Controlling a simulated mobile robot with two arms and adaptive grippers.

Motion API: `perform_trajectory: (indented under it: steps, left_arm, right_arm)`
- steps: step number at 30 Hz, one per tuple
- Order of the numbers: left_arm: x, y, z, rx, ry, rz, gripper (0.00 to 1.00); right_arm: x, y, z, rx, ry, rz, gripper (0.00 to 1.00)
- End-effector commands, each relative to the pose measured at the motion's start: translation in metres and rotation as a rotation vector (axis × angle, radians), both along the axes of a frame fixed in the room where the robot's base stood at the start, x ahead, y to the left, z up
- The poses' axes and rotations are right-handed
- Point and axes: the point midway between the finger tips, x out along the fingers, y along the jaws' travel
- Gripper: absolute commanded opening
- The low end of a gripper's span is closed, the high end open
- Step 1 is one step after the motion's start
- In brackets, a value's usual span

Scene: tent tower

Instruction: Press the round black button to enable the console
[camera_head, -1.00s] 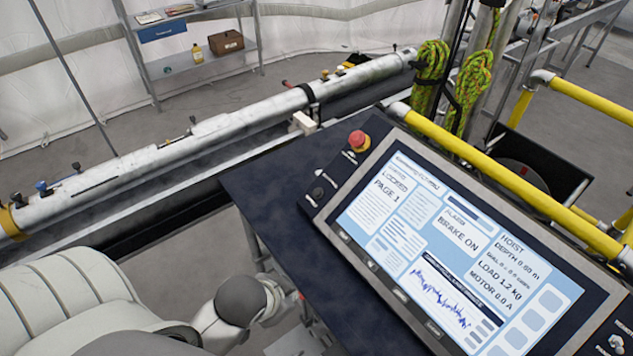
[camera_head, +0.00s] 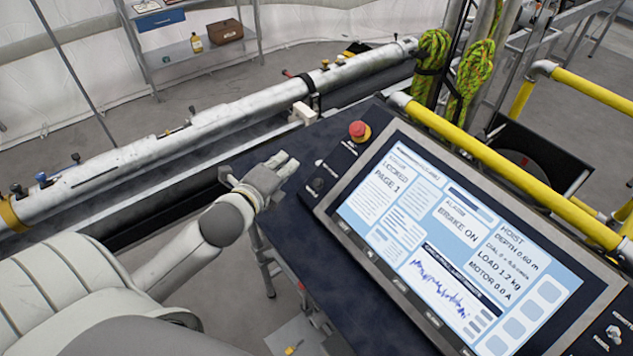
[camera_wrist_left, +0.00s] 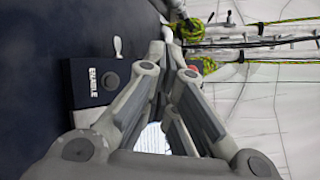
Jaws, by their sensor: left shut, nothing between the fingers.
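The round black button (camera_head: 317,185) sits on the dark left margin of the console (camera_head: 390,290), below a red mushroom button. In the left wrist view the black button (camera_wrist_left: 111,80) is beside the word ENABLE, to the left of my fingers. My left gripper (camera_head: 287,164) is shut and empty. It is over the console's left edge, to the left of and a little above the black button in the head view, apart from it. The console screen (camera_head: 440,225) is lit and reads LOCKED and BRAKE ON. My right gripper is not in view.
The red mushroom button (camera_head: 360,131) stands above the black one. Yellow rails (camera_head: 500,175) run behind the console, with green rope coils (camera_head: 432,65) beyond. A long silver tube (camera_head: 130,160) lies to the left. A shelf (camera_head: 195,45) stands at the back.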

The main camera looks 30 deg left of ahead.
Motion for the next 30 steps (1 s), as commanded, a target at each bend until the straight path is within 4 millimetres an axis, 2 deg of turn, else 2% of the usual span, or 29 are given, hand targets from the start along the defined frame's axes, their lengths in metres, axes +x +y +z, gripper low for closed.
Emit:
perform_trajectory:
  steps: [7,20,30]
  left_arm:
    - [0.004,-0.002,-0.011,-0.003,0.000,0.000,0.00]
    - [0.031,-0.014,-0.055,-0.005,-0.001,0.001,0.00]
    - [0.046,-0.019,-0.072,-0.004,0.002,0.001,0.00]
  right_arm:
    - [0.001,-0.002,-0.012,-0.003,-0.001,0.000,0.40]
    - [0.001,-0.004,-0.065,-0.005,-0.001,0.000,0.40]
    - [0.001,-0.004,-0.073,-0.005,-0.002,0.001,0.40]
